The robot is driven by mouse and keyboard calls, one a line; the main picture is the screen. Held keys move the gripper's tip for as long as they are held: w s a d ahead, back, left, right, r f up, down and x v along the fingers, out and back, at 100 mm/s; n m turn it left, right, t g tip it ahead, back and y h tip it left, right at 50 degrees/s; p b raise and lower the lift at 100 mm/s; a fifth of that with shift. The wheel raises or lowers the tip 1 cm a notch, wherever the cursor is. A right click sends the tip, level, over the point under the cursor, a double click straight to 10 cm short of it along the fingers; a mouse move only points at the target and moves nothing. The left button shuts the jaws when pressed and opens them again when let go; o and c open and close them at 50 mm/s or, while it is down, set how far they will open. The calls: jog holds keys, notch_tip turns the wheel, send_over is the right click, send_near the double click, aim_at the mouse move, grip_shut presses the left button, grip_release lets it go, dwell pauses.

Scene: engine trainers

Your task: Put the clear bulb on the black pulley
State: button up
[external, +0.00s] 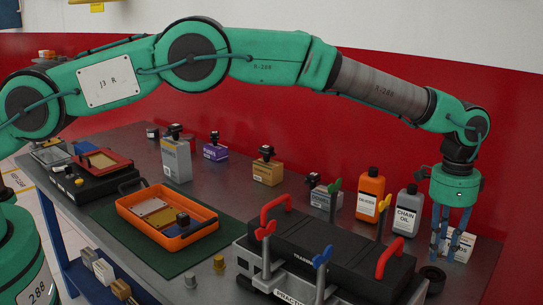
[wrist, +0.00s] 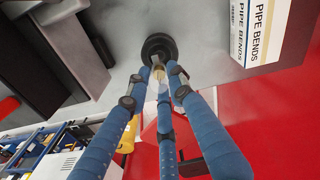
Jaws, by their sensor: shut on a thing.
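My gripper (external: 449,258) is at the right end of the bench, pointing down, with its blue fingers closed together. In the wrist view the fingertips (wrist: 160,74) are shut on a small pale, see-through piece, the clear bulb (wrist: 158,66). The fingers cover most of it. The black pulley (wrist: 158,43) is a dark round disc just beyond the fingertips, and the bulb overlaps its near edge in that view. In the external view the pulley (external: 432,273) lies at the bench's right side, just below and left of the fingers. I cannot tell whether bulb and pulley touch.
A white pipe bends box (wrist: 262,28) stands close beside the pulley. A black engine trainer (external: 330,250) with red handles is to the left. A grey chain oil bottle (external: 407,215) and an orange bottle (external: 369,203) stand behind. An orange tray (external: 165,235) is farther left.

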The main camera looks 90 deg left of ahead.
aim_at(440, 257)
jog(key=shift+f+b, duration=0.3)
jog(key=shift+f, duration=2.05)
jog(key=shift+f, duration=0.1)
jog(key=o, duration=0.8)
jog(key=shift+o, duration=0.2)
jog(key=r, duration=0.4)
jog(key=r+p, duration=0.1)
jog(key=r, duration=0.3)
jog(key=r+p, duration=0.1)
jog(key=r, duration=0.3)
jog(key=shift+s+a+r, duration=0.1)
jog(key=shift+a, duration=0.15)
jog(key=shift+r, duration=0.1)
